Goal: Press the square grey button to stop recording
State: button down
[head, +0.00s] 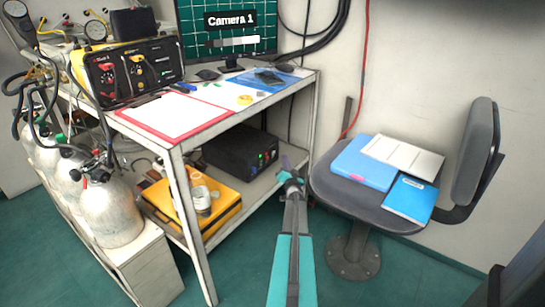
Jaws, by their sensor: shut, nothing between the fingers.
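I cannot make out a square grey button in the head view; it is too small or hidden. A black box (240,152) with small red, green and blue spots on its front sits on the desk's lower shelf. A black and yellow panel case (133,72) with knobs and gauges stands on the desk at the left. A monitor (228,28) reading "Camera 1" stands at the back. My gripper (291,168) is shut and empty, in front of the desk's right end, just right of the black box in the picture, apart from it.
A grey chair (335,192) with blue folders stands at the right. The desk leg (192,225) rises left of my arm. A yellow case (225,193) lies on the lower shelf. Silver cylinders (110,212) stand at the left. Green floor (400,270) is free at the front right.

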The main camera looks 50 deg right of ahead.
aim_at(275, 151)
jog(key=shift+w+b, duration=0.3)
jog(key=shift+w, duration=1.15)
jog(key=shift+w, duration=0.5)
dwell(1.6)
jog(key=shift+w+r, duration=0.25)
jog(key=shift+w, duration=0.35)
jog(key=shift+w+d+r+b, duration=0.1)
jog(key=shift+w+r+b, duration=0.1)
jog(key=shift+b, duration=0.1)
dwell(0.8)
jog(key=shift+s, duration=0.1)
jog(key=shift+s+f, duration=0.1)
jog(key=shift+s, duration=0.2)
jog(key=shift+s+a, duration=0.2)
jog(key=shift+s, duration=0.15)
jog(key=shift+s+f+p, duration=0.15)
jog(key=shift+s+p, duration=0.15)
jog(key=shift+s, duration=1)
jog(key=shift+s+f+p, duration=0.15)
jog(key=shift+s+p, duration=0.1)
jog(key=shift+s, duration=1.05)
